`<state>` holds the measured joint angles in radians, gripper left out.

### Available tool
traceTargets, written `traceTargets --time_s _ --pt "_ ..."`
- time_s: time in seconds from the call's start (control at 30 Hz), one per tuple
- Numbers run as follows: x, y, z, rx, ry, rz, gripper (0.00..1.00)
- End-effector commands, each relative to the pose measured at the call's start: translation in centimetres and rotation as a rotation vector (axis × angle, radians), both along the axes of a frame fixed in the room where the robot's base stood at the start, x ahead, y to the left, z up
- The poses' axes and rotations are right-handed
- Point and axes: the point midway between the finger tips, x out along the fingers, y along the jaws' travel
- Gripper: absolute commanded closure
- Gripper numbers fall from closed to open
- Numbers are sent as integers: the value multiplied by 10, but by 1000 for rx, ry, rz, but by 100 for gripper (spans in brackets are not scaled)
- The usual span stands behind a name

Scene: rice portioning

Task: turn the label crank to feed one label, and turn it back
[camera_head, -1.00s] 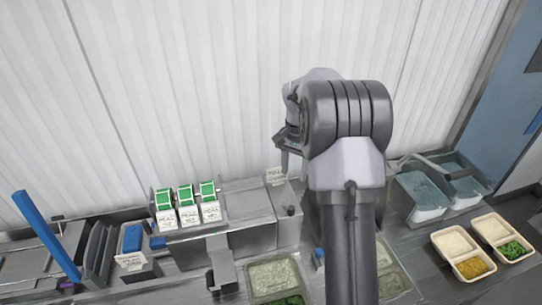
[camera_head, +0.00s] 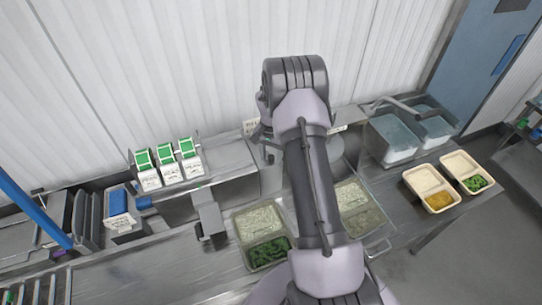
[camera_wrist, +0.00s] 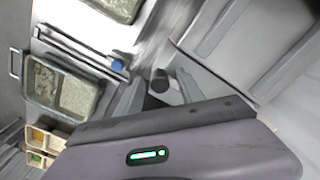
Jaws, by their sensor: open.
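A dark round knob (camera_wrist: 160,80) shows in the wrist view between the two fingers of my gripper (camera_wrist: 157,92). It looks like the end of the crank handle, but the rest of it is hidden. The fingers are apart on either side of the knob; I cannot tell whether they touch it. In the head view my gripper (camera_head: 268,148) is mostly hidden behind my arm, at the right end of the steel label unit.
A tray with rice and greens (camera_head: 264,236) is in front of the unit. Tan containers (camera_head: 431,187) and bluish bins (camera_head: 394,140) stand at the right. A blue cap (camera_wrist: 118,65) is close by in the wrist view. The front left counter (camera_head: 165,268) is mostly clear.

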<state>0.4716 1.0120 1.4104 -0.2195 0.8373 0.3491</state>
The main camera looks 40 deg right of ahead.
Motion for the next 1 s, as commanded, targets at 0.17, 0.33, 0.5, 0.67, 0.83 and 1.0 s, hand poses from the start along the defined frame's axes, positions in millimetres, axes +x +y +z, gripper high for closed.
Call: traceTargets --time_s 0.17,0.33,0.5,0.67,0.83,1.0 --pt "0 0 -2 0 0 0 55" --pt "0 0 -2 0 0 0 67" --pt "0 0 -2 0 0 0 100" --pt "0 0 -1 1 -1 1 100" --pt "0 -1 -2 0 -1 25 100" --pt "-1 -6 -3 0 -1 104 100"
